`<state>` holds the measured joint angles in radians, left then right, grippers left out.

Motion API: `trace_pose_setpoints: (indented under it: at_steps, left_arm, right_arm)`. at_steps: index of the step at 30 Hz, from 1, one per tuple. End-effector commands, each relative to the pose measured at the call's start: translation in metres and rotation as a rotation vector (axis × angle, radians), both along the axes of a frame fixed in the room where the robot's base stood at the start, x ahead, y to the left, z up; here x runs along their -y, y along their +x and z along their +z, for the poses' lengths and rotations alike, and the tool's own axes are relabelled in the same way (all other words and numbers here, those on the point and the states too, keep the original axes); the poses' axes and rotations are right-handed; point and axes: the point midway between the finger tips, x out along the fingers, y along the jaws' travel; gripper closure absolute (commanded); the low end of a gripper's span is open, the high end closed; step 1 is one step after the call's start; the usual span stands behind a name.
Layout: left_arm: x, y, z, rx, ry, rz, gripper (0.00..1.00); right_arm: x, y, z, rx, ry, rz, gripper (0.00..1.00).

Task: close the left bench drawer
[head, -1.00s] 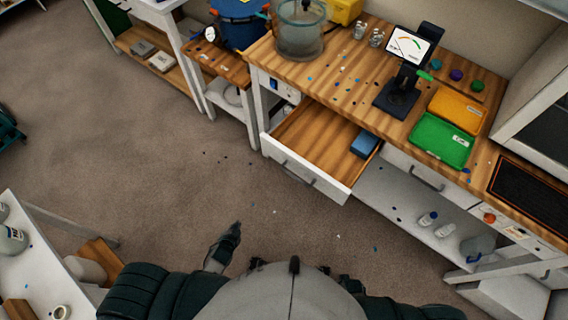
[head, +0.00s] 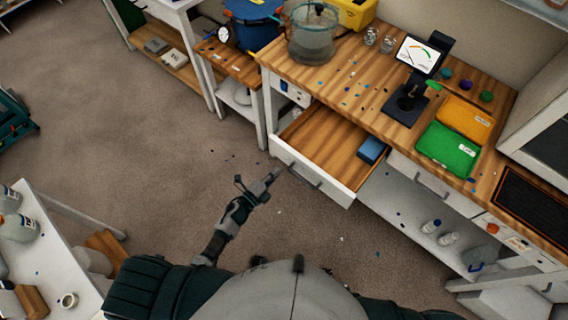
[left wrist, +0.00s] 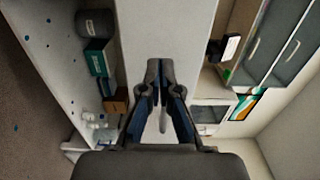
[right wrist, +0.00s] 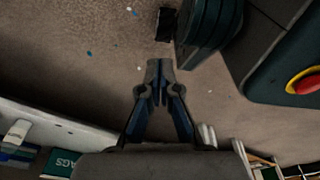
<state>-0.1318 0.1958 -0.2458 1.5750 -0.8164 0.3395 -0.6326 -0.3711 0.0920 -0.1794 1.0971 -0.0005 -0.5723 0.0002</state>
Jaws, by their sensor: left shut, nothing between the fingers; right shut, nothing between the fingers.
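The left bench drawer (head: 318,138) stands open in the head view, pulled out from under the wooden bench top. Its white front (head: 330,190) carries a grey handle (head: 304,175), and a blue block (head: 371,150) lies inside at the right. My left gripper (head: 274,173) is shut and empty, just in front of the left part of the drawer front; I cannot tell whether it touches. In the left wrist view its closed fingers (left wrist: 160,66) point at a white panel (left wrist: 165,28). My right gripper (right wrist: 159,66) is shut and empty over the floor, outside the head view.
The bench top (head: 340,75) holds a clear pot (head: 313,35), a gauge stand (head: 408,95), and green (head: 448,150) and orange (head: 466,118) trays. A white side table (head: 45,240) with bottles stands at lower left. The floor before the drawer is open, with small scattered chips.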

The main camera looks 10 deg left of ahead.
Motion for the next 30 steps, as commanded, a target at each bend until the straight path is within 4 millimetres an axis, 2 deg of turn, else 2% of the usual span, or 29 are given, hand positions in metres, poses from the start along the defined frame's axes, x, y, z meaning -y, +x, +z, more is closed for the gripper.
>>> trace_pose_setpoints:
  at_steps: [3, 7, 26, 30]
  left_arm:
    - [0.01, 0.019, 0.001, 0.002, -0.003, 0.001, 1.0]
    - [0.017, 0.031, 0.0, 0.0, -0.002, 0.0, 1.0]
    - [0.024, 0.043, -0.001, -0.001, -0.002, 0.001, 1.0]
    - [0.034, 0.059, -0.002, 0.001, -0.002, 0.0, 1.0]
  right_arm:
    - [0.0, 0.0, 0.0, 0.003, 0.001, 0.0, 1.0]
    - [0.0, 0.001, 0.0, 0.005, 0.001, 0.001, 1.0]
    - [-0.001, -0.001, -0.002, -0.004, 0.001, 0.0, 1.0]
    - [-0.006, 0.014, 0.007, 0.011, 0.008, -0.006, 1.0]
